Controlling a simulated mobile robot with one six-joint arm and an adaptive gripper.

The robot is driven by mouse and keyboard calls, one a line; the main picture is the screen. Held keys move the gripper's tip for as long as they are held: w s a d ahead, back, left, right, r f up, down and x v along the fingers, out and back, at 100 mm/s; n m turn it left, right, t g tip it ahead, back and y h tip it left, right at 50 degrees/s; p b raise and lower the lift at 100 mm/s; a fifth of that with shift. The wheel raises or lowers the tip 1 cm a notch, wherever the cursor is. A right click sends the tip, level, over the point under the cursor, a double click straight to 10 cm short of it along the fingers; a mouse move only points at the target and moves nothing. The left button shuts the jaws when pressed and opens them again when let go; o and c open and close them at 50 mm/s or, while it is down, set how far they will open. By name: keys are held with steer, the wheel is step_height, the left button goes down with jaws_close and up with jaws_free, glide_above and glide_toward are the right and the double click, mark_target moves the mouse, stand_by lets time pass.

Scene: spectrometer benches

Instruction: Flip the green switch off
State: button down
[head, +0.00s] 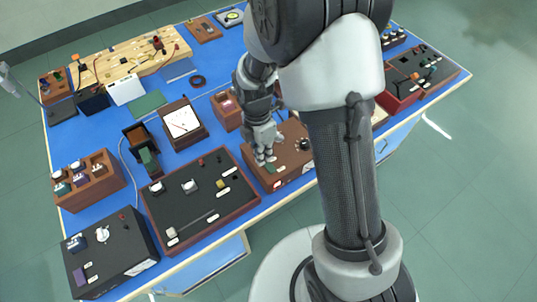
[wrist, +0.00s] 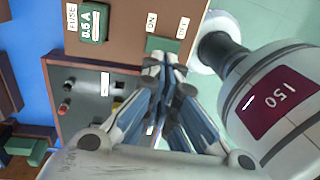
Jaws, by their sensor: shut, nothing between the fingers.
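The green switch (wrist: 160,44) is on a brown box (wrist: 130,25), between the labels ON and OFF in the wrist view. My gripper (wrist: 165,60) is shut and empty, its fingertips right at the switch's edge and covering part of it. I cannot tell whether they touch or which way the switch is set. In the head view my gripper (head: 263,158) is over the left part of the brown box (head: 290,150), whose right side is hidden behind my arm.
A green fuse block marked 0.5 A (wrist: 93,22) is on the same box. A dark panel box with knobs (head: 200,195) stands left of it in the head view. A white-faced meter (head: 183,122) stands behind. Other instruments crowd the blue bench top (head: 215,135).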

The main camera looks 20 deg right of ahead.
step_height(320, 180, up, 10)
steer(key=w+p, duration=0.1)
steer(key=p, duration=0.1)
steer(key=shift+w+a, duration=0.2)
